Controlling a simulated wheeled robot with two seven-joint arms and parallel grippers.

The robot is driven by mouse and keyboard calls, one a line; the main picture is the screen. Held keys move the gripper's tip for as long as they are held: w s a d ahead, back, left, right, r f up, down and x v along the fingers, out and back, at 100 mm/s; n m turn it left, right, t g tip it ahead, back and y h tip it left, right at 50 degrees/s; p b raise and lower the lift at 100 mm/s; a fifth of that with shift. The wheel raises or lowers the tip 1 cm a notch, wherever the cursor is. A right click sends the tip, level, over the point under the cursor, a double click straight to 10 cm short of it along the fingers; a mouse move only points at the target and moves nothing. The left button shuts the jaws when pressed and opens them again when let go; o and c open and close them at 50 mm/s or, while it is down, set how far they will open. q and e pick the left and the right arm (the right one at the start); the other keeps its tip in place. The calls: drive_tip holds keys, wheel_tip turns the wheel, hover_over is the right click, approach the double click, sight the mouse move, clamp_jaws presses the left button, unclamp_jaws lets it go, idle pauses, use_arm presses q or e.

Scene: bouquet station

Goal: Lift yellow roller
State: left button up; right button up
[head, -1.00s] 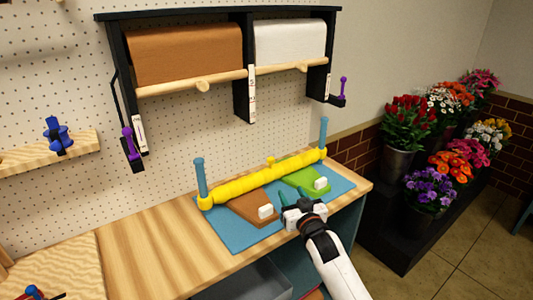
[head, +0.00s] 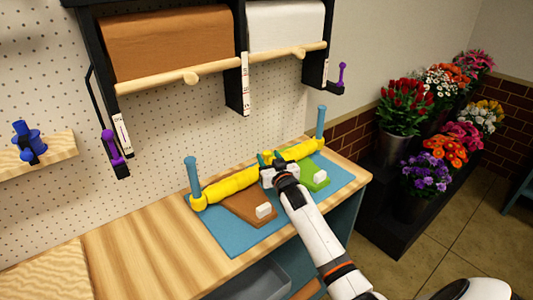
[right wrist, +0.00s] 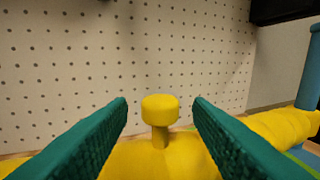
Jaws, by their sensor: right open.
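The yellow roller (head: 232,184) lies across the back of a blue mat (head: 230,234) on the wooden bench, between two blue posts. My right gripper (head: 266,157) is over its middle and hides part of it. In the right wrist view, the roller's yellow knob (right wrist: 160,107) stands upright between the two green fingers of my right gripper (right wrist: 160,112). The fingers are open, with a gap on each side of the knob. My left gripper is not in view.
Blue posts stand at the left (head: 194,177) and right (head: 320,122) of the roller. A brown board (head: 245,207) and a green board (head: 314,180) lie in front of it. A paper rack (head: 239,70) hangs above.

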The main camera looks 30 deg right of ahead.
drive_tip(key=shift+x, duration=1.25)
drive_tip(key=shift+r, duration=0.1)
clamp_jaws()
